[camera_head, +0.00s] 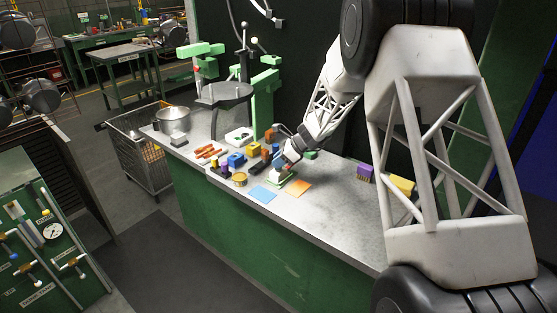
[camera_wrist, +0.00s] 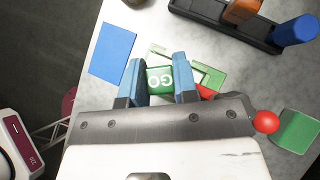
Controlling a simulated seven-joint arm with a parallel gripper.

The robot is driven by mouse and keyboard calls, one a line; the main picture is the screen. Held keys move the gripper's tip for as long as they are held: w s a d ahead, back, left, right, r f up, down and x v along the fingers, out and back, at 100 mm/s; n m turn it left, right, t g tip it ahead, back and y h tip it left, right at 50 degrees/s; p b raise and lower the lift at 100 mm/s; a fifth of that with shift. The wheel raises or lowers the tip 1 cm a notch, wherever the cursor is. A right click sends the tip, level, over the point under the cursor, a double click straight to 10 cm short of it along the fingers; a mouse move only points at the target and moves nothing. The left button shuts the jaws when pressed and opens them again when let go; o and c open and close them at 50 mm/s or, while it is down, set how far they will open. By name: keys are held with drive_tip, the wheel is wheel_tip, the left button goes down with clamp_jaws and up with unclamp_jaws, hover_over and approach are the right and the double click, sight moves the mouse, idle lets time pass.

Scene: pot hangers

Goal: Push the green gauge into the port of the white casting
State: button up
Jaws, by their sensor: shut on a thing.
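My gripper (camera_wrist: 160,84) is low over the bench, with its blue fingers shut on the green gauge (camera_wrist: 160,80), a small green block with white "GO" lettering. A light green bracket-like piece (camera_wrist: 211,77) lies just beyond the gauge; I cannot tell whether they touch. In the head view my gripper (camera_head: 286,173) is at the bench beside the blue and orange cards, and the gauge cannot be made out clearly. A white block with a dark opening (camera_head: 238,136), likely the white casting, sits farther back on the bench. It is not in the wrist view.
A blue card (camera_wrist: 112,53) and an orange card (camera_head: 299,188) lie flat nearby. A dark rack (camera_wrist: 225,28) holds orange and blue pieces. A red ball (camera_wrist: 265,121) and a green block (camera_wrist: 298,131) are at right. The front right of the bench (camera_head: 330,222) is clear.

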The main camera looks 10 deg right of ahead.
drive_tip(key=shift+f, duration=0.15)
drive_tip(key=o, duration=1)
drive_tip(key=v, duration=0.7)
drive_tip(key=shift+s+d+r, duration=0.1)
drive_tip(key=shift+d+r, duration=0.15)
drive_tip(key=shift+d, duration=0.05)
